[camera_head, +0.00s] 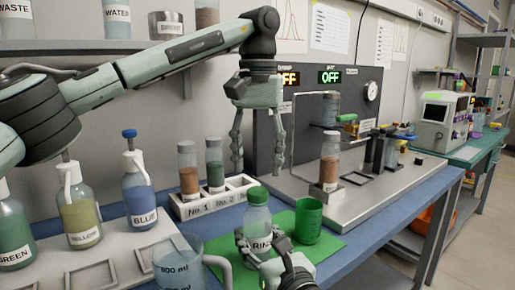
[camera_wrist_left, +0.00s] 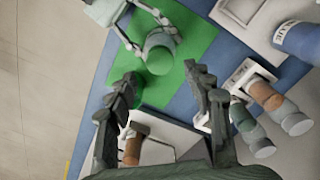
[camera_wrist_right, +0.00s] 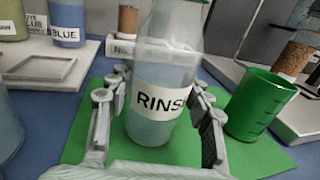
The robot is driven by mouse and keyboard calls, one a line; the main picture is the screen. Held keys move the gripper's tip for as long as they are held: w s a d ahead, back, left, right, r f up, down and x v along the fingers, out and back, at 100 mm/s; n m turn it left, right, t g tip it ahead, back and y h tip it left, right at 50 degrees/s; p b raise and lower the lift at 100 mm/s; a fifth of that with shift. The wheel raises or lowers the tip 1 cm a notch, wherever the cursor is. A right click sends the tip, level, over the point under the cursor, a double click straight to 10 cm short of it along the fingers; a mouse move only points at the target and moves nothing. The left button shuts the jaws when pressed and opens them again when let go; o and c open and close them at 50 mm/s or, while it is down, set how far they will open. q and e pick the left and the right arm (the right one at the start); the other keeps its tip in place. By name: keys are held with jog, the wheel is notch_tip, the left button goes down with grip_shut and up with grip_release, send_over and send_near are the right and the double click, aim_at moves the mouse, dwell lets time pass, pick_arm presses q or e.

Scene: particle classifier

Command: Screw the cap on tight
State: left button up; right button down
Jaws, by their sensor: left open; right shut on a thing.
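The clear RINSE bottle (camera_head: 257,222) stands upright on the green mat (camera_head: 325,250), with a green cap (camera_head: 257,195) on its neck; I cannot tell how tight it is. My right gripper (camera_head: 261,238) is shut around the bottle's body, fingers on both sides of the label, as the right wrist view shows (camera_wrist_right: 163,95). My left gripper (camera_head: 259,167) points down, open and empty, just above the cap and apart from it. The left wrist view shows the cap (camera_wrist_left: 159,60) beyond the open fingertips (camera_wrist_left: 163,80). Only a sliver of the cap tops the right wrist view.
A green beaker (camera_head: 308,220) stands close right of the bottle. A white rack (camera_head: 190,210) with two sample vials is behind. A clear measuring jug (camera_head: 180,265) is front left, near the blue wash bottle (camera_head: 139,195). A metal apparatus plate (camera_head: 345,215) lies right.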

pick_arm(q)
jog(key=n, duration=0.5)
jog(key=shift+r, duration=0.2)
jog(key=n, duration=0.5)
jog(key=shift+r, duration=0.15)
jog(key=n, duration=0.5)
jog(key=shift+r, duration=0.2)
jog(key=n, duration=0.5)
jog(key=shift+r, duration=0.15)
jog(key=n, duration=0.5)
jog(key=shift+r, duration=0.15)
jog(key=n, duration=0.5)
jog(key=shift+r, duration=0.2)
jog(key=n, duration=0.5)
jog(key=shift+r, duration=0.15)
jog(key=n, duration=0.6)
jog(key=shift+r, duration=0.2)
